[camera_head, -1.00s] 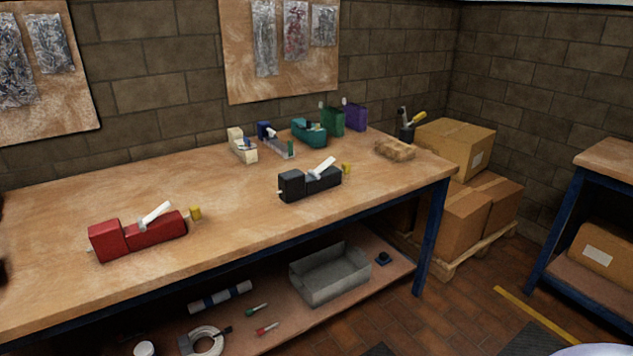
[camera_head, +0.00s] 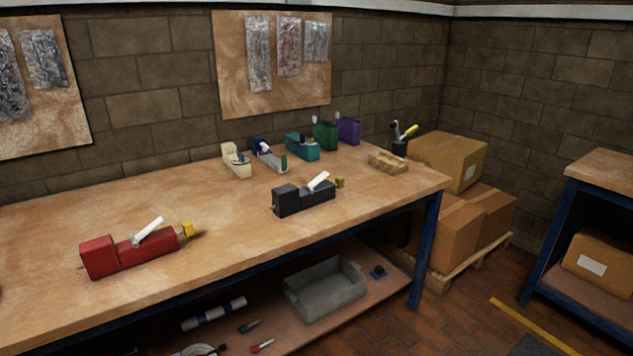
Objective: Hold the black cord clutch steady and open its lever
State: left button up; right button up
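The black cord clutch (camera_head: 304,197) sits on the wooden workbench (camera_head: 190,213), right of the middle and near the front edge. Its white lever (camera_head: 319,181) slants up to the right above the body. A yellow piece (camera_head: 340,182) shows at its right end. A red cord clutch (camera_head: 130,251) of similar shape, with a white lever and yellow end piece, sits at the left front of the bench. Neither of my grippers is in view, and nothing touches the black clutch.
Cream (camera_head: 237,160), blue (camera_head: 268,154) and teal (camera_head: 301,146) devices stand behind the black clutch. Green (camera_head: 325,136) and purple (camera_head: 348,131) items stand further back. A wooden block (camera_head: 388,162) lies at the right. Cartons (camera_head: 447,160) stand beyond the bench; a grey bin (camera_head: 326,290) is below.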

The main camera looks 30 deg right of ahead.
aim_at(323, 175)
jog(key=i+l, duration=0.15)
jog(key=l, duration=0.2)
jog(key=i+l, duration=0.1)
jog(key=l, duration=0.25)
jog(key=i+l, duration=0.15)
jog(key=l, duration=0.2)
jog(key=i+l, duration=0.1)
jog(key=l, duration=0.25)
jog(key=i+l, duration=0.15)
jog(key=l, duration=0.2)
jog(key=i+l+u, duration=0.1)
jog(key=l, duration=0.25)
